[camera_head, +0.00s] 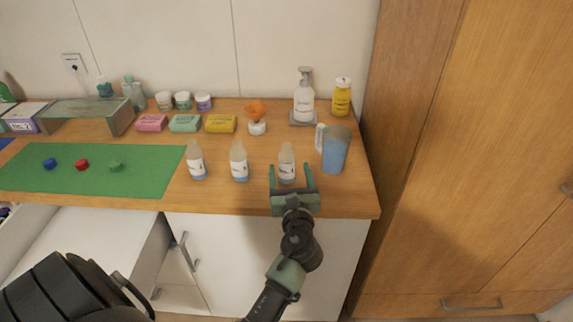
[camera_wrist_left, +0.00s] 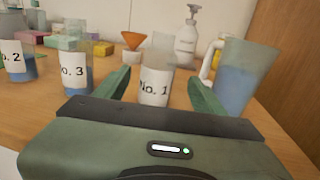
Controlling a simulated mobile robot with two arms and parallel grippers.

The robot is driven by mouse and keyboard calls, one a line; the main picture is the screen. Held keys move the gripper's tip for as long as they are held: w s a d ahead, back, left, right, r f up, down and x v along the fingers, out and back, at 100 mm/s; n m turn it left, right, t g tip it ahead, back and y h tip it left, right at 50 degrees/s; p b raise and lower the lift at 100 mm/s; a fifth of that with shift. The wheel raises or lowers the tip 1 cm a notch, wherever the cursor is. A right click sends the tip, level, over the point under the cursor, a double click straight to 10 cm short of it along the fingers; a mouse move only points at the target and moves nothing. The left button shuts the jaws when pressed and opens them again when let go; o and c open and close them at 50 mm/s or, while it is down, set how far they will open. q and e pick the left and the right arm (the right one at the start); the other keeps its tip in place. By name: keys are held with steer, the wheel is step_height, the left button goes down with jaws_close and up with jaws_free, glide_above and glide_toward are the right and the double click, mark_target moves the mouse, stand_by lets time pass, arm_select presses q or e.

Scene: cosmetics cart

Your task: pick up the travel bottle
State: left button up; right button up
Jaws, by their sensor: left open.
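Three clear travel bottles with white labels stand upright on the wooden counter. Bottle No. 1 (camera_head: 287,155) is the rightmost; its label faces me in the left wrist view (camera_wrist_left: 155,88). Bottle No. 3 (camera_head: 239,161) is in the middle, and bottle No. 2 (camera_head: 196,160) is on the left; both hold blue liquid low down. My left gripper (camera_head: 290,169) is open at the counter's front edge, its green fingers on either side of bottle No. 1. I see no finger clearly touching it. The bottle's lower part is hidden by the gripper in the wrist view. My right gripper is out of view.
A blue pitcher (camera_head: 335,152) stands close right of bottle No. 1. Behind are an orange funnel (camera_head: 256,108), a pump bottle (camera_head: 304,103) and a yellow bottle (camera_head: 342,97). A green mat (camera_head: 140,182) with small caps lies left. A tall wooden cabinet (camera_head: 470,150) stands right.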

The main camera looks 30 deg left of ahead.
mark_target(288, 168)
arm_select(q)
steer(key=x, duration=0.4)
steer(key=shift+s+a+p, duration=0.1)
steer(key=shift+p, duration=0.2)
steer(key=shift+w+a+f, duration=0.15)
steer(key=shift+w+a, duration=0.1)
steer(key=shift+w, duration=0.1)
steer(key=c, duration=1.5)
jaws_close()
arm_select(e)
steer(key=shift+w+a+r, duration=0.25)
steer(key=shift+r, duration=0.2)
